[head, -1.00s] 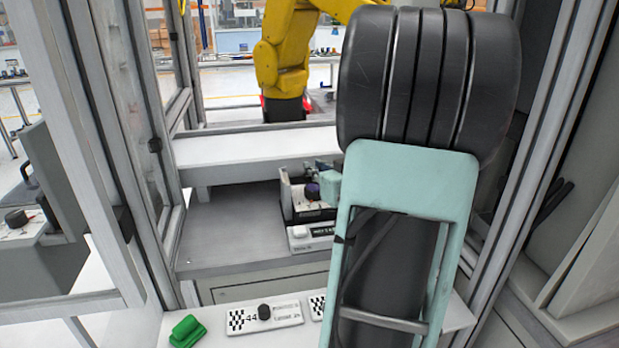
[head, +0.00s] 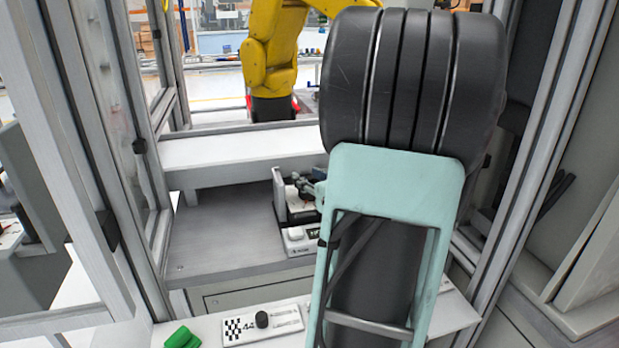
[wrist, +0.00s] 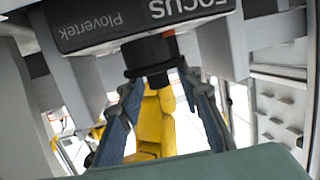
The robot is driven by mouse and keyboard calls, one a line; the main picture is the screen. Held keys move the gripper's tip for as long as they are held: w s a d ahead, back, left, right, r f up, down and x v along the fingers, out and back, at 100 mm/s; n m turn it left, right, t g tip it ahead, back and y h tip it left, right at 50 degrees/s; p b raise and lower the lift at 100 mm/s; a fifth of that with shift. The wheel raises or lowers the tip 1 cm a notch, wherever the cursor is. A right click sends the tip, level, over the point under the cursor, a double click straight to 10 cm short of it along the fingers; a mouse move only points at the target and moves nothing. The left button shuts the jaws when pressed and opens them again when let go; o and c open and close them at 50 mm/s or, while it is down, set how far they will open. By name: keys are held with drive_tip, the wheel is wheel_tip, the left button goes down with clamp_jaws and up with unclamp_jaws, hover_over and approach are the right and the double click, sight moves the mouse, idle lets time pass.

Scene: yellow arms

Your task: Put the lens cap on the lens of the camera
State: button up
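My gripper (head: 305,186) is over the fixture on the grey bench in the head view. In the wrist view the two blue fingers of my gripper (wrist: 159,80) stand apart. A black round part (wrist: 150,55) shows at the fingertips, below the camera body (wrist: 130,20), a dark box with upside-down "FOCUS" and "Plovertek" lettering. I cannot tell whether this part is the lens or the cap, or whether the fingers touch it. No separate lens cap can be made out there.
A small black round piece (head: 262,320) sits on a white marked plate (head: 290,327) on the front shelf, right of a green block (head: 182,338). A yellow robot arm (head: 272,60) stands behind the bench. Grey frame posts flank the opening.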

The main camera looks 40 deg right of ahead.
drive_tip(key=shift+r, duration=0.1)
drive_tip(key=shift+s+r, duration=0.15)
drive_tip(key=shift+s, duration=0.05)
drive_tip(key=p+v, duration=0.2)
drive_tip(key=v, duration=0.9)
drive_tip(key=shift+s+a+r+p, duration=0.1)
drive_tip(key=shift+s+p, duration=0.2)
drive_tip(key=shift+r, duration=0.1)
